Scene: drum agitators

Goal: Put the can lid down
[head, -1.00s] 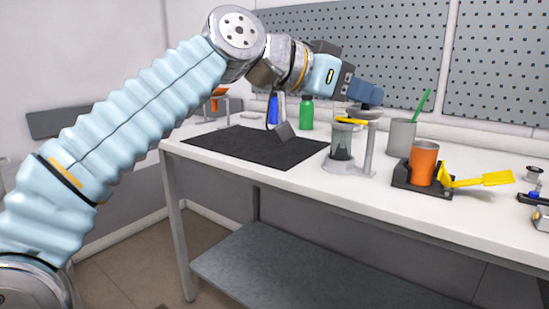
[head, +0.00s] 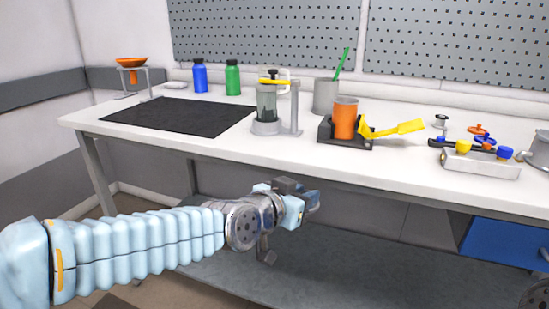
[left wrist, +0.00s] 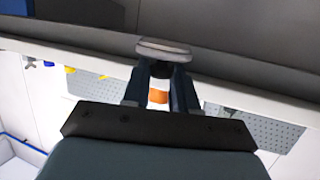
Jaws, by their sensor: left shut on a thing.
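My left gripper (head: 310,203) is low in front of the table, below the edge of its top, over the grey lower shelf. In the left wrist view its two dark fingers (left wrist: 161,88) are shut on a pale grey, rounded flat thing, which looks like the can lid (left wrist: 164,48). The lid sits at the fingertips, seen nearly edge-on. In the head view I cannot make out the lid at the gripper. A grey can (head: 326,97) with a green stick stands at the back of the table.
The white table (head: 215,160) carries a black mat (head: 180,117), a clear vessel on a stand (head: 267,105), an orange cup (head: 345,118) in a black holder with a yellow scoop (head: 400,129), and small parts at the right. The lower shelf (head: 340,270) looks bare.

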